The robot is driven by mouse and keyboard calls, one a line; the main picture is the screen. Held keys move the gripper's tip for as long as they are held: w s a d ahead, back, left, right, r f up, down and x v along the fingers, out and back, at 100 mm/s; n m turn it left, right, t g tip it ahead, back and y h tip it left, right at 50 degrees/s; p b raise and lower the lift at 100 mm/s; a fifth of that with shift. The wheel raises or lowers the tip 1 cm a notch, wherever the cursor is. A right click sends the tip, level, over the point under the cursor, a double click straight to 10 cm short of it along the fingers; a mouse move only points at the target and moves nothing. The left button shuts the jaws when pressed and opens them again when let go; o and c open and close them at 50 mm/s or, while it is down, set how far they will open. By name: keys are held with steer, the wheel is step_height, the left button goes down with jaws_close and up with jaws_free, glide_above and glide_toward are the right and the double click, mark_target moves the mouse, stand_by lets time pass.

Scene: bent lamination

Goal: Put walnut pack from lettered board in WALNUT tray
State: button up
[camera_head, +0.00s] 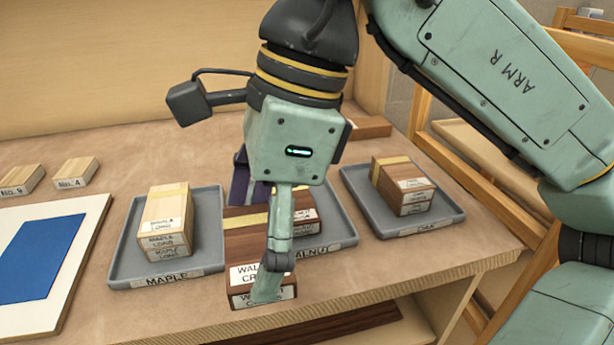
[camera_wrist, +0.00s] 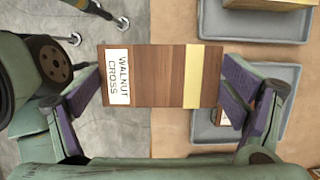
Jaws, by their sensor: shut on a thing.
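My gripper (camera_head: 262,225) is shut on a walnut pack (camera_head: 247,247), dark brown with a yellow band and white "WALNUT CROSS" labels. In the wrist view the pack (camera_wrist: 150,75) sits between the two purple finger pads (camera_wrist: 160,92). It is held at the table's front edge, partly over the floor, in front of the WALNUT tray. The grey WALNUT tray (camera_head: 343,236) is partly hidden behind my gripper and the pack. Another walnut pack (camera_head: 306,226) shows in that tray. A white board (camera_head: 88,240) with a blue panel lies at left; no letters are readable on it.
The MAPLE tray (camera_head: 125,262) at left holds a pale pack (camera_head: 165,215). Two small numbered blocks (camera_head: 75,172) (camera_head: 22,180) stand at the back left. A wooden chair (camera_head: 460,165) is at right.

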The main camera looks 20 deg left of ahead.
steer(key=p, duration=0.3)
glide_above(296, 200)
steer(key=shift+s+f, duration=0.2)
steer(key=shift+f, duration=0.45)
steer(key=f, duration=0.3)
steer(key=shift+w+f+p, duration=0.15)
steer(key=shift+w+p, duration=0.15)
steer(key=shift+p, duration=0.05)
steer(key=shift+f, duration=0.2)
steer(key=shift+f, duration=0.1)
steer(key=shift+f, duration=0.15)
steer(key=o, duration=0.9)
